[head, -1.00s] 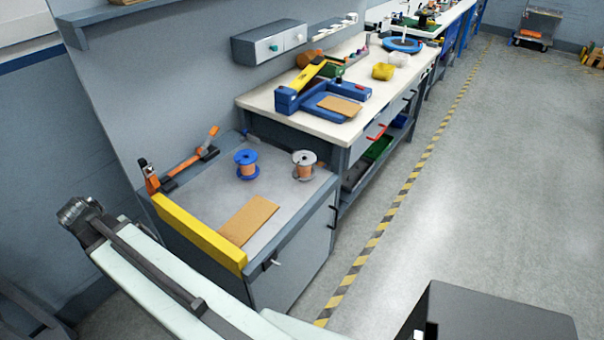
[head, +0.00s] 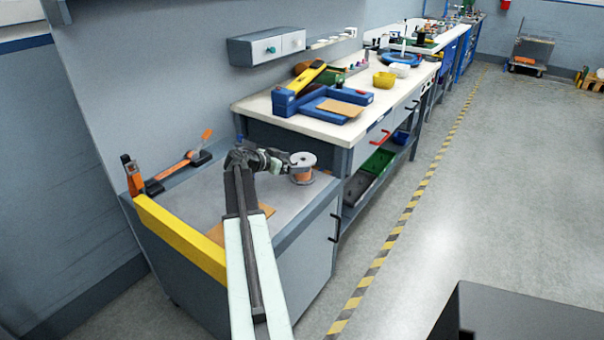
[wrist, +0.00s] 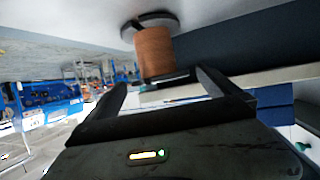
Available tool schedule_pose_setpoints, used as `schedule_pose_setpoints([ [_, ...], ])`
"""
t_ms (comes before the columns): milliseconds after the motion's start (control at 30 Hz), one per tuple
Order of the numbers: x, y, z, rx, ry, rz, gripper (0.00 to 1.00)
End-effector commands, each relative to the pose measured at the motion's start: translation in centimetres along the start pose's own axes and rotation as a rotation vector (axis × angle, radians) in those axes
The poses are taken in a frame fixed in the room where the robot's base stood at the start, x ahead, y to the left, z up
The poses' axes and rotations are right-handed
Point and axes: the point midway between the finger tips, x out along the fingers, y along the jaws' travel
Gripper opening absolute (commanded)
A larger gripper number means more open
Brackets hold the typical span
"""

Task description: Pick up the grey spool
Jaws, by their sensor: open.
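The grey spool (head: 303,167), wound with copper-orange wire, stands upright on the grey cabinet top near its far right corner. It also shows in the wrist view (wrist: 153,52), at the top centre, beyond and between my fingers, with no finger touching it there. My gripper (head: 284,160) is open and close beside the spool, on its left in the head view. Its two dark fingers (wrist: 168,90) stand apart in the wrist view.
The cabinet top (head: 205,190) has a yellow edge bar (head: 180,235) at the left front and a tan card (head: 262,211) partly behind my arm. An orange-handled tool (head: 193,156) lies by the wall. A white workbench (head: 330,130) stands close behind the spool.

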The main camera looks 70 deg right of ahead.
Motion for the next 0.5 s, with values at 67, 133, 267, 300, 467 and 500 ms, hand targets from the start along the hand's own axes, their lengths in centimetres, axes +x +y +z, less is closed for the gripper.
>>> schedule_pose_setpoints([
  [67, 0.4, 0.0, 0.1, 0.0, 0.0, -0.001, 1.0],
  [133, 0.5, 0.0, 0.1, -0.001, 0.0, -0.001, 1.0],
  [267, 2.2, 0.0, 0.1, -0.001, 0.0, 0.0, 1.0],
  [300, 2.9, 0.0, 0.1, -0.001, 0.0, 0.001, 1.0],
  [467, 5.4, 0.0, 0.0, -0.001, -0.001, -0.001, 1.0],
  [500, 5.5, 0.0, -0.1, -0.001, -0.001, -0.001, 1.0],
])
